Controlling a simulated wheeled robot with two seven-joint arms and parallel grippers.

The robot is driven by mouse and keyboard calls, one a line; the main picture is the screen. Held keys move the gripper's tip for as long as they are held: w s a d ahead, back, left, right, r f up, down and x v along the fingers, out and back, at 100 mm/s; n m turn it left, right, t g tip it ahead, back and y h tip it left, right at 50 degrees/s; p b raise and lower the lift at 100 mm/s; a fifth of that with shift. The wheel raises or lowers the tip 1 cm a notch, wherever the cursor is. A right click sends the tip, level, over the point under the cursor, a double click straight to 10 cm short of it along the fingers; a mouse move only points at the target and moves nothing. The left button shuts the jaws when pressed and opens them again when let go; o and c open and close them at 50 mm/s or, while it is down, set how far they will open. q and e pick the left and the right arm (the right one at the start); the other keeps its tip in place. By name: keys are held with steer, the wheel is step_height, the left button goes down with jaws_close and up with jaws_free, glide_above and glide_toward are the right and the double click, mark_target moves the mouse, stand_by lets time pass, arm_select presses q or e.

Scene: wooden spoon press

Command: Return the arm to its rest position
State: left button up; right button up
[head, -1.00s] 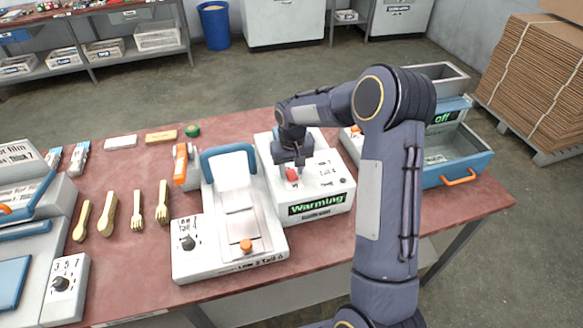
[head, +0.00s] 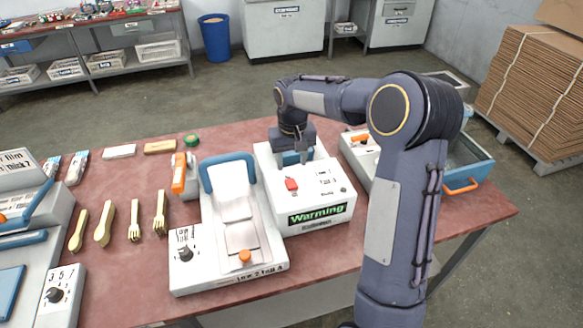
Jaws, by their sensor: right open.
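My right arm comes in from the lower right and bends over the table. Its gripper (head: 292,157) points down above the back of the white control box (head: 312,212), behind the red switch (head: 291,184), and is apart from the switch. The gripper is open and holds nothing that I can see; its fingertips are small in the picture. My left gripper is not in view.
A white press with a blue handle (head: 227,158) stands left of the box. Wooden spoons and forks (head: 104,224) lie further left. A blue machine with an orange handle (head: 461,187) is partly behind my arm. Cardboard (head: 535,90) is stacked at right.

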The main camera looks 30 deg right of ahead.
steer(key=shift+r, duration=0.1)
stand_by(0.4)
steer(key=s+a+r+t+y, duration=0.1)
steer(key=s+a+r, duration=0.25)
steer(key=s, duration=0.45)
steer(key=s+a+r+t+y, duration=0.1)
steer(key=s+a+r+t, duration=0.1)
steer(key=s+r, duration=0.5)
steer(key=s+a+f+t+y, duration=0.1)
steer(key=s+a+f, duration=0.1)
steer(key=s, duration=0.5)
steer(key=s+a+f+n+y, duration=0.1)
steer(key=s+a+f, duration=0.2)
steer(key=s, duration=0.4)
steer(key=shift+a+t, duration=0.4)
steer(key=shift+a, duration=0.15)
